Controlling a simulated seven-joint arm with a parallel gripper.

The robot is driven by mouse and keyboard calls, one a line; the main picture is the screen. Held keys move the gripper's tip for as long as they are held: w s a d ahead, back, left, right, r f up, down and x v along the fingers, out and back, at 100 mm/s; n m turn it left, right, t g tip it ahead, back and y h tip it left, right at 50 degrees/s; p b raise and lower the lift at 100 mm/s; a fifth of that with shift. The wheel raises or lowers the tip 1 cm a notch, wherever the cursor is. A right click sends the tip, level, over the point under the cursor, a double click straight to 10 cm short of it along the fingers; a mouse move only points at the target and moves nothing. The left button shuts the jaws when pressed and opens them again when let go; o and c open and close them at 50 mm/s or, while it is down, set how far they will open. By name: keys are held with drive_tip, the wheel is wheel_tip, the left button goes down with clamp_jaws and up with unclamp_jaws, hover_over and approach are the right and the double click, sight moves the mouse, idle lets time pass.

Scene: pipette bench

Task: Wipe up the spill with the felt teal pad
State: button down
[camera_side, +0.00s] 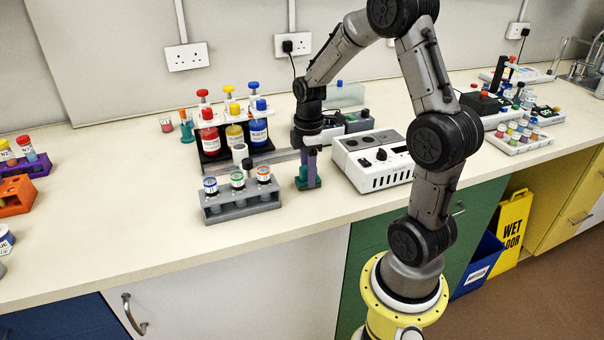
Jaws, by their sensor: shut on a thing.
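My gripper (309,168) points straight down over the bench, just right of the grey rack of small vials. It is shut on the felt teal pad (313,185), whose teal edges show around and below the fingers. The pad is at or very near the bench top; I cannot tell whether it touches. I cannot make out the spill in this view; the pad, gripper or rack may hide it.
A grey vial rack (243,206) stands close on the left, with a rack of red, yellow and blue bottles (232,137) behind. A white instrument box (375,160) stands close on the right. The bench front (290,222) is clear.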

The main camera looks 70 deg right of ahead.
drive_tip(key=shift+s+d, duration=1.3)
wheel_tip(320, 180, up, 8)
drive_tip(key=shift+a+r, duration=0.1)
idle(0.6)
